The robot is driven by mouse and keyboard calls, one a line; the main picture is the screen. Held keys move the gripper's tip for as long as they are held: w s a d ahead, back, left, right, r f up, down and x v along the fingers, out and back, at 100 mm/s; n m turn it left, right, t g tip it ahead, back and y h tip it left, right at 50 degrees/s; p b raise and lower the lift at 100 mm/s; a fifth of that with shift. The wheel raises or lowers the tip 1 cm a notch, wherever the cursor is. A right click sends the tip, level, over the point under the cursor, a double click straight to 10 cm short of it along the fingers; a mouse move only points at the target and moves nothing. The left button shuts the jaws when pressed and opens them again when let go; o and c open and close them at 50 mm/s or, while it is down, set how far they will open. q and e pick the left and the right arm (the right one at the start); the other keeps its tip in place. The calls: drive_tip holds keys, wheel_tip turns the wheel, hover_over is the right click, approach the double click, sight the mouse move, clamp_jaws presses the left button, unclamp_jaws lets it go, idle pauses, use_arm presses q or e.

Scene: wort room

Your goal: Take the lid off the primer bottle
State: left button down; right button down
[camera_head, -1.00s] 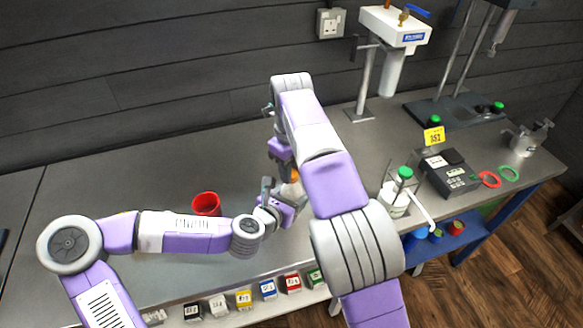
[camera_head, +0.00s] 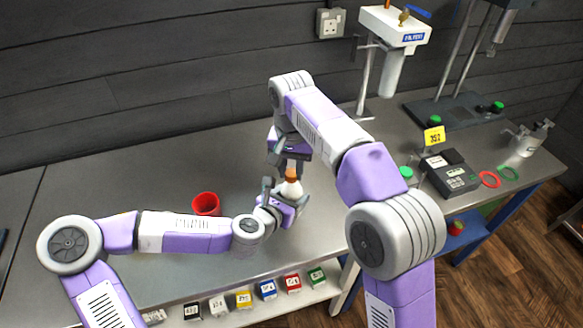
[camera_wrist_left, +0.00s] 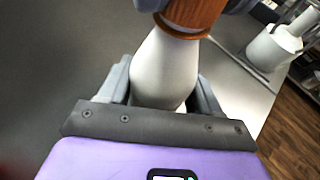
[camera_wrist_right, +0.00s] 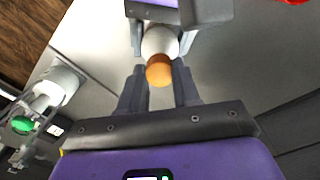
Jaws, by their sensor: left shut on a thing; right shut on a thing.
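My left gripper (camera_head: 286,194) is shut on the white body, which also fills the left wrist view (camera_wrist_left: 163,72). My right gripper (camera_head: 290,168) comes from above and is shut on the lid. In the right wrist view the lid (camera_wrist_right: 159,70) lies between the fingertips, with the white body beyond it. The lid sits on the bottle neck, with no gap visible. Part of the lid is hidden by my right fingers.
A red cup (camera_head: 206,204) stands left of the bottle. A green-capped bottle (camera_head: 405,174) is partly hidden behind my right arm. A dark instrument (camera_head: 450,174), red ring (camera_head: 490,179) and green ring (camera_head: 509,173) lie at right. Small labelled boxes (camera_head: 243,300) line the front shelf.

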drive_tip(key=n, duration=2.8)
drive_tip(key=shift+r, duration=0.25)
drive_tip(key=shift+r, duration=0.9)
